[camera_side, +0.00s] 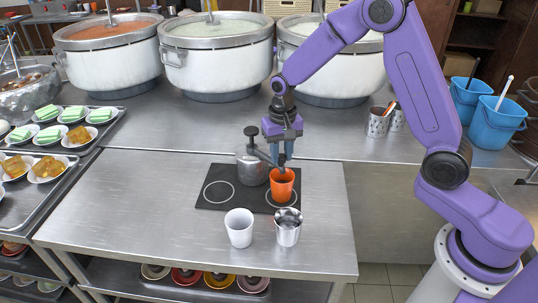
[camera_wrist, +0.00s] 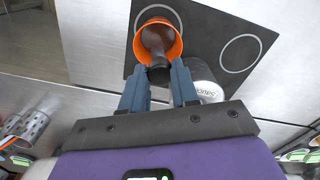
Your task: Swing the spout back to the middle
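A grey metal pot (camera_side: 252,166) with a black knob (camera_side: 251,131) on top stands on the black two-ring plate (camera_side: 216,204). Its grey arm-like spout (camera_side: 264,156) slants right towards the orange cup (camera_side: 283,190) on the right ring. My gripper (camera_side: 282,163) points down just above that cup, beside the spout. In the wrist view, its two blue fingers (camera_wrist: 158,68) stand apart. A dark piece with a round end (camera_wrist: 158,74) shows between them, in front of the orange cup (camera_wrist: 140,47). I cannot tell whether the fingers touch it. The pot shows partly behind the right finger.
A white cup (camera_side: 239,228) and a steel cup (camera_side: 288,227) stand in front of the plate. Large stockpots (camera_side: 216,65) line the back. Trays of food (camera_side: 48,135) are at left. Steel holders (camera_side: 377,123) and blue buckets (camera_side: 490,122) are at right. The front-left counter is clear.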

